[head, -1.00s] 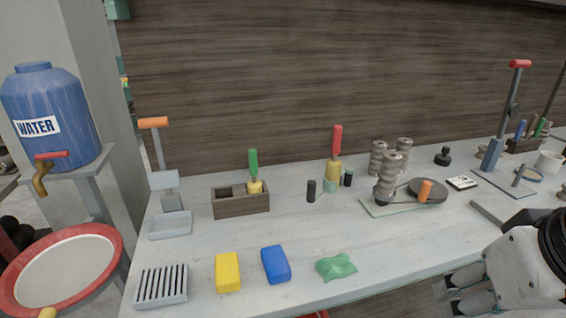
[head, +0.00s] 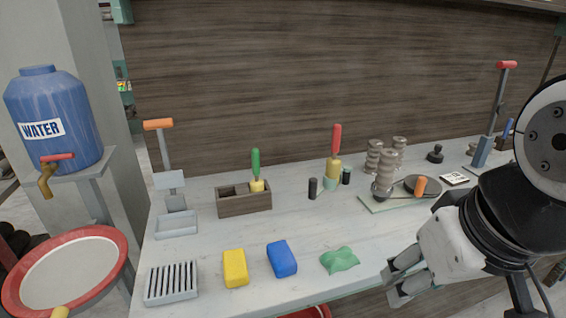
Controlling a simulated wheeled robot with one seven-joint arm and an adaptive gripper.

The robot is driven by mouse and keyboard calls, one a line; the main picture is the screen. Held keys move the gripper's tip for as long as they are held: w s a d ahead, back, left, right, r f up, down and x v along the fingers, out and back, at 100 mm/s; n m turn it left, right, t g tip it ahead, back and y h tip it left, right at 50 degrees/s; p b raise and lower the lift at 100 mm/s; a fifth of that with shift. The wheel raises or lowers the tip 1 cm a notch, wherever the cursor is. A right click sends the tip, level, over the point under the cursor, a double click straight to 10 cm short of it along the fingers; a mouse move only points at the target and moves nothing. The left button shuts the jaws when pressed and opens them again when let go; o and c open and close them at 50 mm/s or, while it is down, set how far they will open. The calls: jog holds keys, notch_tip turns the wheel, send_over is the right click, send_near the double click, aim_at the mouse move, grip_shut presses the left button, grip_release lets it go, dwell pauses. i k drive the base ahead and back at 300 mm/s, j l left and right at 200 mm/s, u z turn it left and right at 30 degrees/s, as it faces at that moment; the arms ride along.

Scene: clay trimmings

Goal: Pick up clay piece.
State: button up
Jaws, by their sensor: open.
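Nothing in the head view can be told for certain as the clay piece. A lumpy green piece (head: 339,260) lies near the front edge of the counter. A yellow block (head: 235,268) and a blue block (head: 282,259) lie to its left. My gripper (head: 391,282) is at the counter's front edge, right of the green piece and apart from it. Its fingers point left, are parted, and hold nothing that I can see.
A grey slatted rack (head: 172,284) sits at the front left corner of the counter (head: 300,228). A wooden box (head: 244,199) with a green-handled tool stands behind. A plate with ribbed rollers (head: 384,203) stands at the right. The counter's middle is clear.

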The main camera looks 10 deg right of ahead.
aim_at(384, 172)
jog(key=i+l+u, duration=0.1)
jog(key=i+l, duration=0.2)
jog(key=i+l+u, duration=0.15)
jog(key=i+l, duration=0.15)
jog(key=l, duration=0.2)
jog(key=i+l+u, duration=0.1)
jog(key=i+l, duration=0.15)
jog(key=l, duration=0.2)
